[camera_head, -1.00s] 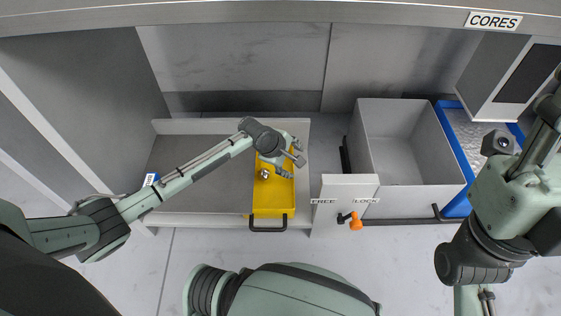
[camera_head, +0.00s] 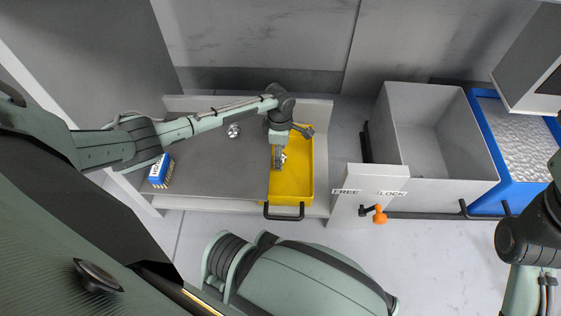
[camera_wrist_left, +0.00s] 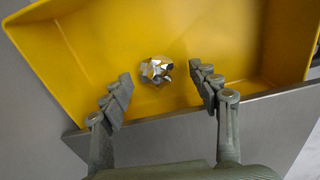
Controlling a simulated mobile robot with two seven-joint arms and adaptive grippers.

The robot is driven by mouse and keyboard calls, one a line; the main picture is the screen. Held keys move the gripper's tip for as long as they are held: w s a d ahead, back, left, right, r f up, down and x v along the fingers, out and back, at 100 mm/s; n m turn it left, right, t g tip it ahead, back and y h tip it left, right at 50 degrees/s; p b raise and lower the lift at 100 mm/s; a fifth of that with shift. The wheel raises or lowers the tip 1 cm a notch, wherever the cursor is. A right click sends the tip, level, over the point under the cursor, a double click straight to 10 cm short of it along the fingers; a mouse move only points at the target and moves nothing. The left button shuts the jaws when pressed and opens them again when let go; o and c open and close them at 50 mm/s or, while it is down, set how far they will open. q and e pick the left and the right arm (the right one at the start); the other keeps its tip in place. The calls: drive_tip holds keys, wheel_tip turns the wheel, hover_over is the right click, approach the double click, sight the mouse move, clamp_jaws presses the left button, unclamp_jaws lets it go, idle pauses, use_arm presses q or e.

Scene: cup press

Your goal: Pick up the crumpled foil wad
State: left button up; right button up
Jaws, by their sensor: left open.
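The crumpled foil wad (camera_wrist_left: 156,70) is a small shiny silver lump lying in the yellow tray (camera_wrist_left: 75,50) in the left wrist view. In the head view the foil wad (camera_head: 284,157) shows partly beside my left gripper (camera_head: 279,158), which hangs over the yellow tray (camera_head: 293,196). In the wrist view my left gripper (camera_wrist_left: 161,84) is open, with a finger on each side of the wad and clear gaps to it. Whether the fingers touch the tray floor cannot be told. My right arm shows at the right edge, but its gripper is out of view.
Another small silver lump (camera_head: 233,131) lies on the grey tabletop (camera_head: 215,165). A blue-and-white box (camera_head: 160,170) stands at its left front. Right of the tray are a FREE/LOCK panel (camera_head: 368,205) with an orange knob (camera_head: 379,215), a grey bin (camera_head: 440,165) and a blue-rimmed tray (camera_head: 545,190).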

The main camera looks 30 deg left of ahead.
use_arm(q)
drive_tip(key=shift+f, duration=0.65)
drive_tip(key=c, duration=0.9)
drive_tip(key=shift+o, duration=0.2)
drive_tip(key=shift+r, duration=0.1)
